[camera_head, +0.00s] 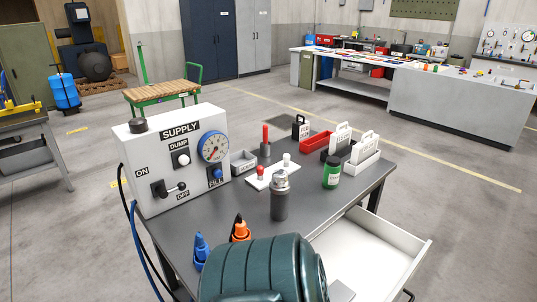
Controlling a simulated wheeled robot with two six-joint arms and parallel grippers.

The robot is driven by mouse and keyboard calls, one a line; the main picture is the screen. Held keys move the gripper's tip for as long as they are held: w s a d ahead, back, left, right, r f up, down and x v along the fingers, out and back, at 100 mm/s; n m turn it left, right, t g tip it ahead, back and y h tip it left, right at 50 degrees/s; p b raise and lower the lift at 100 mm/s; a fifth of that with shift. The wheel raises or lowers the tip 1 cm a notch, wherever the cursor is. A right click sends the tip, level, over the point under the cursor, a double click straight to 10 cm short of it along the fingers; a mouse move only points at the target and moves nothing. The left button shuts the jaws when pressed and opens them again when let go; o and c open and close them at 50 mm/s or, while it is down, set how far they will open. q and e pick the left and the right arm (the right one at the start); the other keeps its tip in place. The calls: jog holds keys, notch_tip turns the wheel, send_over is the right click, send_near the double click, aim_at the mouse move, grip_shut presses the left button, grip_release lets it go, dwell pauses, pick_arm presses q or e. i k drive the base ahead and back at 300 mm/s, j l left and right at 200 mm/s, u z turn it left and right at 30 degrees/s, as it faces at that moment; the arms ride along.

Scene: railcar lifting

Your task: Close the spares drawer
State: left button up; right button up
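The spares drawer (386,240) is a white, shallow drawer under the right side of the grey workbench (330,203). It is pulled out toward the lower right, and its inside floor shows pale and mostly bare. A small grey flat piece (341,291) shows at its near end by the bottom edge; I cannot tell what it is. A dark part, perhaps the handle (406,295), shows at its outer face. A large dark teal ribbed body (262,272) hides the drawer's near left part. Neither of my grippers can be made out in this view.
On the bench stand a white SUPPLY panel (178,160) with a gauge, a grey metal cylinder (279,197), a green jar (332,172), a red bin (317,141), and blue (201,250) and orange (240,230) pieces. Open floor (470,225) lies right of the drawer.

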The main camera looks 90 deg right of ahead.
aim_at(378, 260)
jog(key=z, duration=3.95)
